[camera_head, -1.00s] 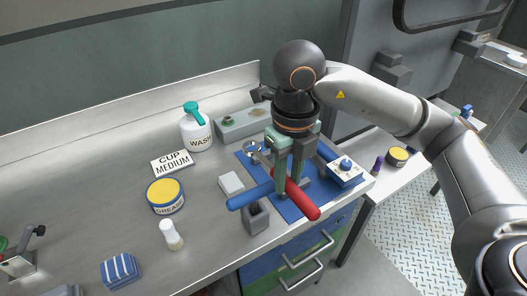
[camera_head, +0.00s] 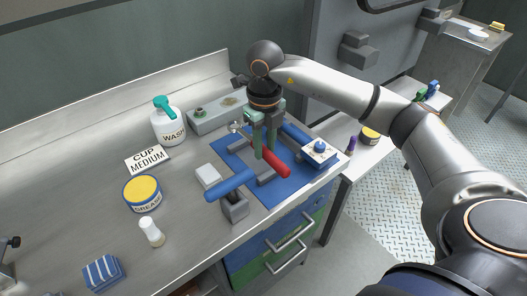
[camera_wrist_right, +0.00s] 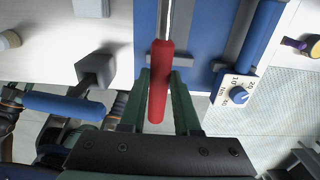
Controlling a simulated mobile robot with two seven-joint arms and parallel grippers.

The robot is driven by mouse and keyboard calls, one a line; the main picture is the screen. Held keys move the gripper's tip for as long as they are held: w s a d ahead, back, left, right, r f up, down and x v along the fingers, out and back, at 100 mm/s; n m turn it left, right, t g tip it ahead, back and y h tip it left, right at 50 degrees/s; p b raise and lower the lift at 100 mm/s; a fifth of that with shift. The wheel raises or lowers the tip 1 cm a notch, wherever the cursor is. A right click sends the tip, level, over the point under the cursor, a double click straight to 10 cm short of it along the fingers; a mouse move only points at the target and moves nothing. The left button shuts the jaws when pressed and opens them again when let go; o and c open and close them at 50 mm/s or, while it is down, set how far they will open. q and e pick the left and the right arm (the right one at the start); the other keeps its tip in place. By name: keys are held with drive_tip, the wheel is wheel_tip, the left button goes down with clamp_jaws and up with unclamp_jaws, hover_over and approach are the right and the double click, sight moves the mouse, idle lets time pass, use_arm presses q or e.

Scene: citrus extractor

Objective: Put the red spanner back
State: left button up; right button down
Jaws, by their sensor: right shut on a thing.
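The red spanner's handle (camera_head: 276,163) shows in the head view over the blue mat (camera_head: 286,190) on the bench. In the right wrist view the red handle (camera_wrist_right: 158,90) points toward the gripper, with a metal shaft running away from it. My right gripper (camera_head: 264,152) is shut on the red spanner, its green fingers on either side of the handle. The spanner's head is partly hidden by the fingers in the head view. I cannot tell whether the spanner touches the mat or its grey rests. My left gripper is not in view.
A blue-handled tool (camera_head: 230,185) lies by a grey block (camera_head: 235,208) at the mat's left. Another blue handle (camera_head: 296,134) and a dial box (camera_head: 320,155) are on the right.

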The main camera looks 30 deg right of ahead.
sight(264, 147)
drive_tip(key=shift+w+d+f, duration=0.3)
drive_tip(key=shift+w+f, duration=0.15)
drive_tip(key=shift+f, duration=0.15)
drive_tip(key=shift+w+d+f, duration=0.25)
drive_tip(key=shift+w+f, duration=0.2)
drive_tip(key=shift+f, duration=0.15)
drive_tip(key=f, duration=0.2)
drive_tip(key=f+p, duration=0.1)
drive_tip(key=shift+w+d, duration=0.3)
drive_tip(key=shift+w, duration=0.1)
drive_tip(key=shift+f, duration=0.45)
drive_tip(key=c, duration=0.6)
unclamp_jaws()
